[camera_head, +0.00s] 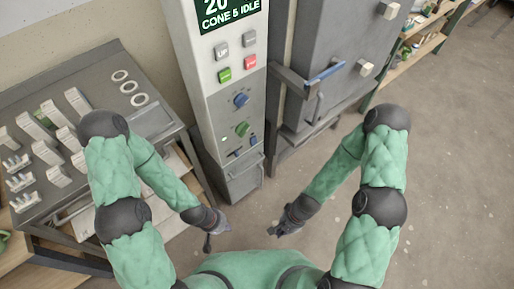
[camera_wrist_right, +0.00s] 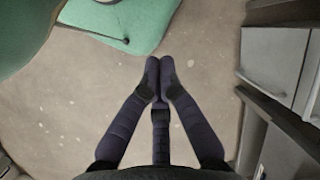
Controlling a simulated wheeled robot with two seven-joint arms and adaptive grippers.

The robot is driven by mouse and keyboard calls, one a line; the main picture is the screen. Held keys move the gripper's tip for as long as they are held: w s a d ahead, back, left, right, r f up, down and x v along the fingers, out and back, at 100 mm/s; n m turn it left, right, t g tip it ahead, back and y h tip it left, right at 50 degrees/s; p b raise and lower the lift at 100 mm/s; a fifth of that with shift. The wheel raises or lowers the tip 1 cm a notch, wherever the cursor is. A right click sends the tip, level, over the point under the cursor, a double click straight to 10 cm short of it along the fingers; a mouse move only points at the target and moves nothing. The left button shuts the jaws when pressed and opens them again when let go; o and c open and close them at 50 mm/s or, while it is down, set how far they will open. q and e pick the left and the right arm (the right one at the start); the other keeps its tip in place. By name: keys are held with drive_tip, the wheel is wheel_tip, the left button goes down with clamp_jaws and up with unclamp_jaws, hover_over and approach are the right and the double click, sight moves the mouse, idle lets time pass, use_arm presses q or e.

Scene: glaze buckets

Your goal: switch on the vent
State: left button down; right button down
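The tall grey control cabinet (camera_head: 221,108) stands at the centre of the head view. Its upper panel has a dark screen (camera_head: 230,14) reading "20" and "CONE 5 IDLE", above grey, green and red buttons. Below are a blue knob (camera_head: 240,99), a green knob (camera_head: 242,129) and a small switch-like part (camera_head: 238,152). I cannot read which control is the vent's. My left gripper (camera_head: 213,236) hangs low in front of the cabinet, touching nothing; its finger opening is unclear. My right gripper (camera_head: 280,232) is to its right. In the right wrist view its fingertips (camera_wrist_right: 160,66) meet, empty.
A grey kiln-like box (camera_head: 335,45) with a blue handle stands right of the cabinet. A table (camera_head: 95,75) with white test pieces and rings is at the left. Wooden shelves (camera_head: 415,48) stand back right. The floor (camera_head: 450,170) at the right is clear.

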sight(254, 145)
drive_tip(key=w+a+m+t+y, duration=0.4)
drive_tip(key=w+a+m+y, duration=0.35)
drive_tip(key=w+m, duration=0.5)
drive_tip(key=w+d+r+m+t+h, duration=0.1)
drive_tip(key=w+d+m+t, duration=0.3)
drive_tip(key=w, duration=0.4)
drive_tip(key=w+d+r+m+t+h+b, duration=0.1)
drive_tip(key=w+d+m+t, duration=0.3)
drive_tip(key=w+m+t, duration=0.2)
drive_tip(key=shift+w+d+r+h, duration=0.25)
drive_tip(key=shift+w+d+h, duration=0.15)
drive_tip(key=shift+w, duration=0.6)
drive_tip(key=b+x, duration=0.5)
drive_tip(key=x, duration=0.8)
drive_tip(key=shift+w+a+b, duration=0.3)
drive_tip(key=shift+w, duration=0.15)
